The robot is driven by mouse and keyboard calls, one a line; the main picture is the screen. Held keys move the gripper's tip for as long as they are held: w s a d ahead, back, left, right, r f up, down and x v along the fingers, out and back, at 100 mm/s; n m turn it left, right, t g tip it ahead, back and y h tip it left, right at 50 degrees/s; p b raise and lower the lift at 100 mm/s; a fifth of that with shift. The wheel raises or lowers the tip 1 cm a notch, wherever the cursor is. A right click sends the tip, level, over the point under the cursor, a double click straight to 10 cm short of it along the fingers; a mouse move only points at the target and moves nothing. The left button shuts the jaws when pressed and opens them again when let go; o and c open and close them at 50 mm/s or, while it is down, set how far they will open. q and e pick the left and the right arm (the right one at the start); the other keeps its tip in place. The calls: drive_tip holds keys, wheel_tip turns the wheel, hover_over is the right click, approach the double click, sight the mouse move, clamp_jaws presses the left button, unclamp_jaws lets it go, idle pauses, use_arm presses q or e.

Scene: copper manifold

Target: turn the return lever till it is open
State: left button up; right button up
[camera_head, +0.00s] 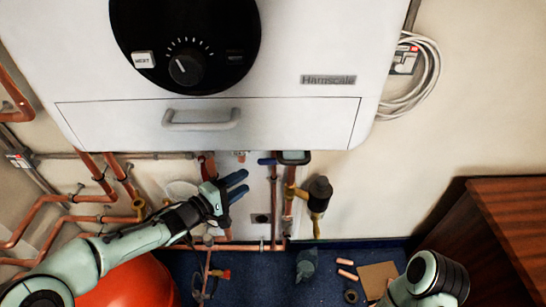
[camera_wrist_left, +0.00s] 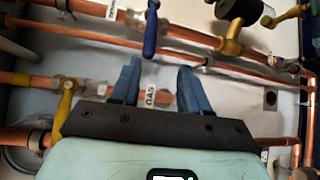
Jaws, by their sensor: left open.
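My left gripper (camera_head: 237,186) is open below the white boiler, its blue fingers pointing right in the head view. In the left wrist view its fingertips (camera_wrist_left: 160,70) are apart with nothing held between them. A blue lever (camera_wrist_left: 150,30) stands on a copper pipe just beyond the fingertips, not touching them; it also shows in the head view (camera_head: 267,161). A yellow lever (camera_wrist_left: 65,105) is on a pipe at the left of the wrist view. I cannot read a return label, so which lever is the return one is unclear. My right gripper is out of view.
The boiler (camera_head: 285,85) hangs above the pipes. A brass fitting with a black cap (camera_head: 319,188) stands to the right. A red rounded vessel (camera_head: 130,285) is below my left arm. A wooden cabinet (camera_head: 510,220) stands at right.

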sight(267, 164)
use_arm(q)
drive_tip(key=b+x, duration=0.1)
drive_tip(key=x, duration=0.3)
drive_tip(key=r+b+x, duration=0.1)
drive_tip(key=x, duration=0.3)
drive_tip(key=b+x, duration=0.1)
drive_tip(key=x, duration=0.3)
drive_tip(key=shift+d+r, duration=0.3)
drive_tip(key=shift+r, duration=0.05)
drive_tip(key=shift+w+d, duration=0.4)
drive_tip(key=shift+w, duration=0.05)
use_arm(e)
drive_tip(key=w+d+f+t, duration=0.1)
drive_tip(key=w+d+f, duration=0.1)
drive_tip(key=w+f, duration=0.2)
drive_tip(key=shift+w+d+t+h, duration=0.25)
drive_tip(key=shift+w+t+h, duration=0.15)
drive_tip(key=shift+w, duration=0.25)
use_arm(q)
clamp_jaws()
